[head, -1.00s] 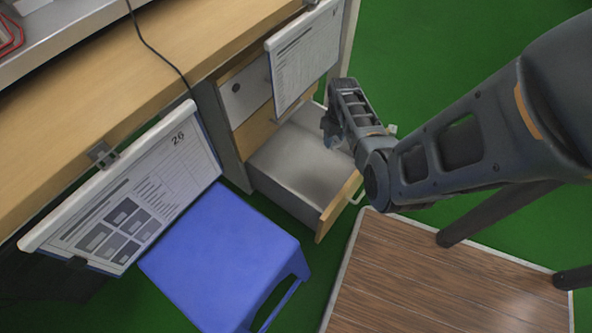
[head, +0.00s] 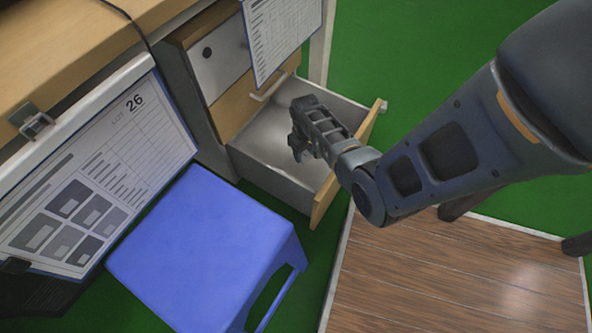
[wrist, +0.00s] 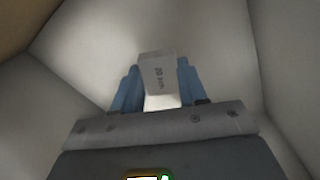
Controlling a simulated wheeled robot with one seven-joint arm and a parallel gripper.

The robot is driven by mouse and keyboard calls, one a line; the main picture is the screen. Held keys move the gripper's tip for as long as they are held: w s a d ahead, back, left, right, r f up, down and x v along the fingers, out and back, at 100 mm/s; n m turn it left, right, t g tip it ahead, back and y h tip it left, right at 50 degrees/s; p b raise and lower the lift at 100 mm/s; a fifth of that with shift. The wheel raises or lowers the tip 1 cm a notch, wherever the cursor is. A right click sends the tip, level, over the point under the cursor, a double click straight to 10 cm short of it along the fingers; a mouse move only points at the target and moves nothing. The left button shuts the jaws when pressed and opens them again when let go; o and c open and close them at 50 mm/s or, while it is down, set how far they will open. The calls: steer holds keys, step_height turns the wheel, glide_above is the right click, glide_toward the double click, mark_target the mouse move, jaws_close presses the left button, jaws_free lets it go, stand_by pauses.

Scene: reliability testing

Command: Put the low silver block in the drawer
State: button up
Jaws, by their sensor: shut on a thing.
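The drawer's pale grey inside fills most of the wrist view. Whether the block touches the drawer floor I cannot tell.
A hanging calendar sheet (head: 100,180) is at the left, another sheet (head: 283,35) above the drawer. A brown wooden platform (head: 440,275) lies at the lower right.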

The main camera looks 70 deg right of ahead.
mark_target(297, 175)
steer(key=a, duration=0.1)
steer(key=w+a+f, duration=0.1)
steer(key=a+f+b, duration=0.1)
steer(key=shift+w+a+f, duration=0.2)
steer(key=shift+a+f, duration=0.05)
steer(key=shift+a, duration=0.05)
steer(key=shift+f+b, duration=1.35)
steer(key=shift+f, duration=0.6)
steer(key=shift+f, duration=0.2)
steer(key=o, duration=1.1)
steer(key=shift+r, duration=0.15)
step_height(297, 175, up, 12)
steer(key=p, duration=0.6)
steer(key=shift+p, duration=0.3)
steer(key=shift+r, duration=0.1)
